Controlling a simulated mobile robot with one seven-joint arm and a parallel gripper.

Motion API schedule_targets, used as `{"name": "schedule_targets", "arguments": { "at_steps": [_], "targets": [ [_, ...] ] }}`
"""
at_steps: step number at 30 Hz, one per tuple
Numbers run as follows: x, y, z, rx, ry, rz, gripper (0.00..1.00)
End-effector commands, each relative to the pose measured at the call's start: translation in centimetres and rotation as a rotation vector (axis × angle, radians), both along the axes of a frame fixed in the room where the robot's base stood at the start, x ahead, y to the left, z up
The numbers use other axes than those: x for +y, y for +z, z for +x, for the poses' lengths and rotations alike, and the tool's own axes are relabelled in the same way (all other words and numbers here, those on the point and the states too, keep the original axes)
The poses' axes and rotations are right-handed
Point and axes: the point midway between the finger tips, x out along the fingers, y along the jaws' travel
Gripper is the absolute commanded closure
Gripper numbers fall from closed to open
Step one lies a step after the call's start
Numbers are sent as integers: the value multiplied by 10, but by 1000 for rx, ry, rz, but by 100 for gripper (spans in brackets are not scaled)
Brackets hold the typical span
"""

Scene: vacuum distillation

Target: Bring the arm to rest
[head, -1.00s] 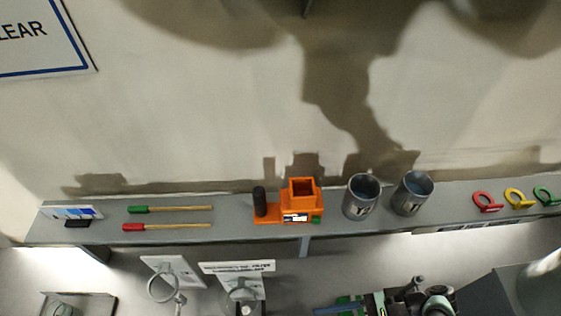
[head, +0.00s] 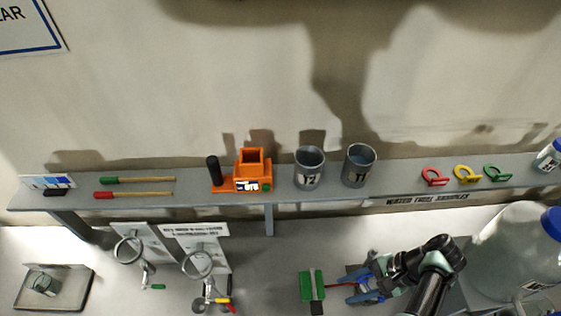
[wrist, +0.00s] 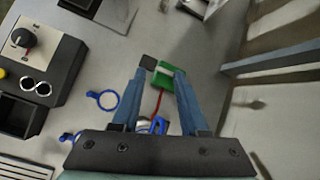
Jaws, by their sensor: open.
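My gripper (head: 348,288) is at the lower right of the head view, low over the light bench below the shelf. Its blue fingers are spread apart with nothing visible held between them. In the wrist view my gripper (wrist: 162,72) shows both fingers reaching forward. A green block with a pale strip (wrist: 164,80) lies beyond the fingertips there. The same green block (head: 312,292) is just left of the fingers in the head view. Whether the fingers touch it cannot be told.
A grey shelf (head: 225,201) holds an orange holder (head: 252,170), two grey cups and coloured rings. Ring stands (head: 130,250) are at left. A large clear vessel (head: 510,250) stands right of my arm. A dark control box (wrist: 45,70) is left in the wrist view.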

Motion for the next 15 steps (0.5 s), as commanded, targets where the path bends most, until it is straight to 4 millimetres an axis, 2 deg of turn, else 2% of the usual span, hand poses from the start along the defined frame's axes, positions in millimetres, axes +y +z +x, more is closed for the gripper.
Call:
{"name": "schedule_targets", "arguments": {
  "at_steps": [1, 5, 8, 11, 14, 15],
  "targets": [
    [-6, 6, 19, -67, 43, -90, 56],
    [-19, 33, 68, -251, 149, -312, 56],
    [-19, 66, 106, -404, 228, -473, 56],
    [-12, 107, 140, -558, 302, -618, 56],
    [3, 154, 168, -717, 368, -752, 56],
    [12, 175, 177, -784, 392, -803, 56]
  ]
}}
